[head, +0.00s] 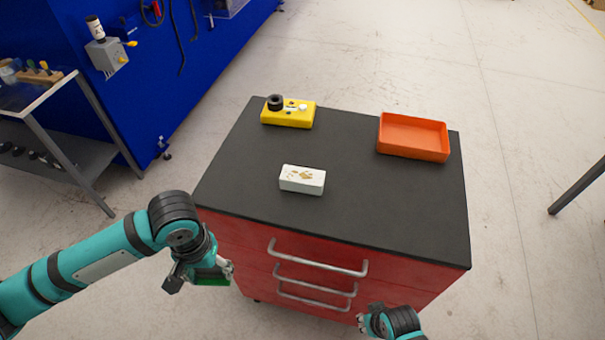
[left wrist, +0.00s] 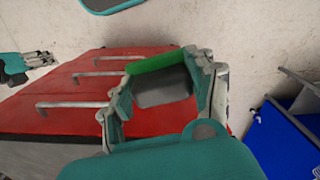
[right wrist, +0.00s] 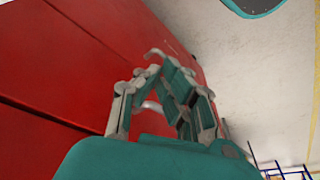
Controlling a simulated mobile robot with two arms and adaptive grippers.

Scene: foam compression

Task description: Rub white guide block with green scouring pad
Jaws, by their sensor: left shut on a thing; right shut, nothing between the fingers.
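The white guide block (head: 302,180) lies on the dark top of the cabinet, left of its middle, with brownish stains on its upper face. My left gripper (head: 212,276) is shut on the green scouring pad (head: 212,281), off the cabinet's front left side and lower than its top. The green pad (left wrist: 154,63) also shows between the fingers in the left wrist view. My right gripper (head: 365,322) is shut and empty in front of the red drawers, at the bottom of the head view. In the right wrist view its fingers (right wrist: 160,72) are close to the red front.
The cabinet top (head: 390,215) also bears a yellow block (head: 288,113) with a black ring at the back left and an orange tray (head: 413,137) at the back right. Drawer handles (head: 318,262) stick out in front. A grey side table (head: 75,150) stands at the left.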

